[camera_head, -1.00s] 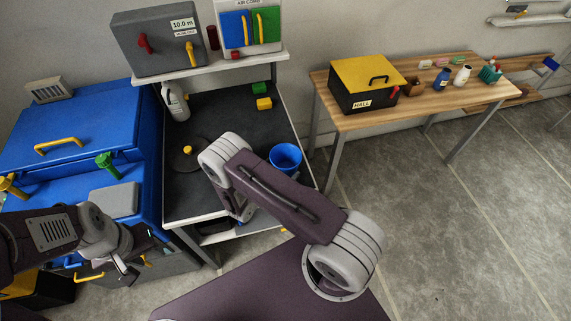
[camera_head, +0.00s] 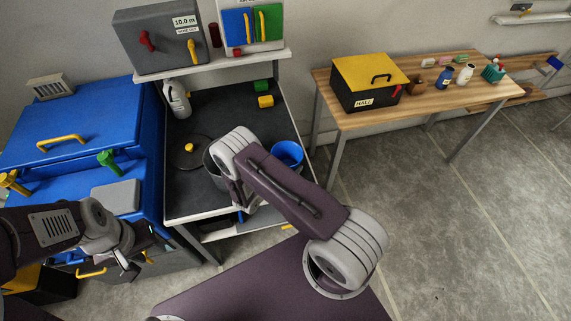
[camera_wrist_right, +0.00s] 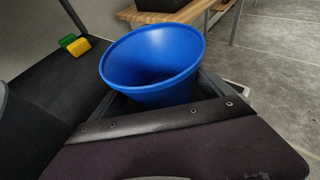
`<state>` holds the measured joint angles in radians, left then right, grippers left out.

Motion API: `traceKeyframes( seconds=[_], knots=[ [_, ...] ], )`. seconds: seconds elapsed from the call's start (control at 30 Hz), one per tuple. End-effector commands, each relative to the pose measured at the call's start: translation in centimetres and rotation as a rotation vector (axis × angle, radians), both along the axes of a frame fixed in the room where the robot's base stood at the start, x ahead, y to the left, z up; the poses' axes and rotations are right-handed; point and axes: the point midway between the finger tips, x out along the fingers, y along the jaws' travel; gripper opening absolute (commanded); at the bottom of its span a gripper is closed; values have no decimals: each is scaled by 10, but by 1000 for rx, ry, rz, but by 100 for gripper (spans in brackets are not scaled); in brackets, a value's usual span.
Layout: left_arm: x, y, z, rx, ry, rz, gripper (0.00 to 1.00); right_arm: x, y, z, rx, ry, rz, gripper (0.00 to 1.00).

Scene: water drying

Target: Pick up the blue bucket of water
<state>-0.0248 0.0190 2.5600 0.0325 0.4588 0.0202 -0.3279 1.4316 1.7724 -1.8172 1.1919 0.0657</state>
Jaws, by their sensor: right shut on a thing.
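The blue bucket (camera_head: 287,153) is at the right side of the dark-topped workbench (camera_head: 215,105), partly behind my right arm. In the right wrist view the bucket (camera_wrist_right: 153,62) stands roughly upright, directly in front of the gripper. My right gripper (camera_wrist_right: 160,97) is shut on the bucket, with its dark fingers on either side of the lower wall. In the head view my right arm hides this grip. I cannot make out water inside, or whether the bucket's base touches the bench. My left gripper (camera_head: 130,262) hangs at the lower left, away from the bucket; its jaws are unclear.
A dark round lid with a yellow knob (camera_head: 189,148), a white bottle (camera_head: 176,100), a green block (camera_head: 262,86) and a yellow block (camera_head: 266,101) are on the bench. A blue chest (camera_head: 70,140) stands left, a wooden table (camera_head: 430,95) right. The right floor is clear.

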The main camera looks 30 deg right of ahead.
Motion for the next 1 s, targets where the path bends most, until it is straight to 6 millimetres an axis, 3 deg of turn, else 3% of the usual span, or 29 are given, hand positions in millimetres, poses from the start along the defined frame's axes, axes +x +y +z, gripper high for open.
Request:
traceKeyframes(
  seconds=[0.4,1.0],
  knots=[
    [0,0,-2,0,0,0,36,1,0,40,-1,-3,0,35],
    [0,0,-5,0,0,0,36,-71,-34,84,-3,1,-1,35]
  ],
)
